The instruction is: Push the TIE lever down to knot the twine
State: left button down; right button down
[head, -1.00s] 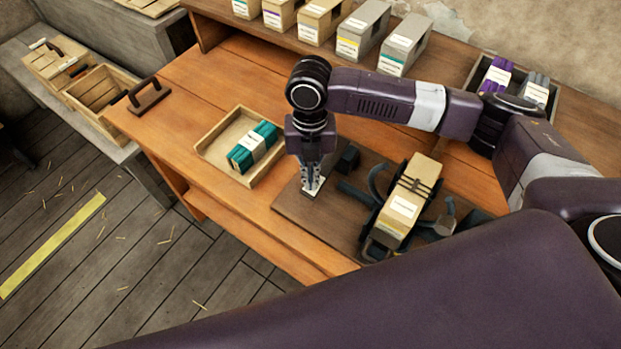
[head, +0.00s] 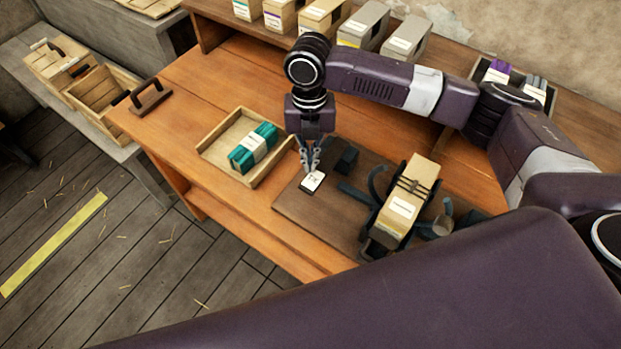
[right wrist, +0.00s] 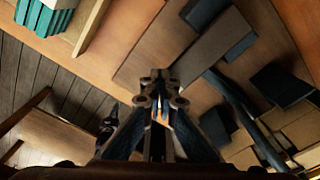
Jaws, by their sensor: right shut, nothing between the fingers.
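The press stands on a dark brown base board (head: 289,206) on the workbench. A tan block (head: 420,175) sits in the press, with dark twine (head: 412,189) across its top. Dark curved arms (head: 377,184) rise beside it. A small white label plate (head: 312,181) lies at the board's left end; its lettering is too small to read, and I cannot tell whether it sits on the TIE lever. My right gripper (head: 309,166) is shut and empty, pointing down just above and behind this plate. In the right wrist view its fingers (right wrist: 160,85) are together with nothing between them. My left gripper is not in view.
A wooden tray (head: 206,154) with a teal bundle (head: 253,148) lies left of the board. A small dark block (head: 347,160) stands just right of my gripper. Several boxes line the back shelf.

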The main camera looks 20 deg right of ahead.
notch_tip(320, 180, up, 10)
jog(key=w, duration=0.1)
jog(key=shift+d, duration=0.15)
dwell(0.5)
